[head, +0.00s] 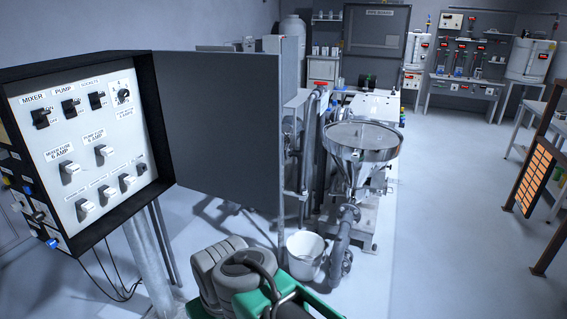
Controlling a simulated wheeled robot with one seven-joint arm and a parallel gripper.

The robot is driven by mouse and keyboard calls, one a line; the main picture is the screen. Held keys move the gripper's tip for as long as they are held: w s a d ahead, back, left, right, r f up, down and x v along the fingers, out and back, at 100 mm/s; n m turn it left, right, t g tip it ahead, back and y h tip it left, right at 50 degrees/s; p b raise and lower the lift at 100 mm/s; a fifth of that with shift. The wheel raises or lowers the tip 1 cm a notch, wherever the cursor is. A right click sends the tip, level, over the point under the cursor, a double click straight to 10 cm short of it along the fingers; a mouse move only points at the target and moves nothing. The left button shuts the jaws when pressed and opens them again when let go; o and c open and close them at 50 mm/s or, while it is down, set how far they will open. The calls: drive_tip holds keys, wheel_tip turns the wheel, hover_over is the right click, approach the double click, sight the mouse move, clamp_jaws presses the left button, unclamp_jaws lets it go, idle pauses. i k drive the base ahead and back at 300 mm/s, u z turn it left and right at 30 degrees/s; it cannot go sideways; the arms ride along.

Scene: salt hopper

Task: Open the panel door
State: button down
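The control panel (75,160) is a black-framed box with a white face on a grey post at the left. Its switches are uncovered, with labels such as MIXER and PUMP. A flat dark grey panel door (215,120) stands swung out to the right from the box's right edge, so it looks open. I cannot make out a handle or latch on it. My gripper is not clearly visible. Grey rounded parts over a green body at the bottom middle may be mine. Nothing is seen touching the door.
A steel hopper (360,140) with a pipe stands right of the door, with a white bucket (305,255) beside it. Benches with equipment line the back. An orange-slatted rack (535,170) stands at the right. The floor between hopper and rack is clear.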

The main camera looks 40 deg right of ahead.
sight(221, 105)
drive_tip(key=u, duration=0.2)
drive_tip(key=i, duration=0.9)
drive_tip(key=u, duration=0.55)
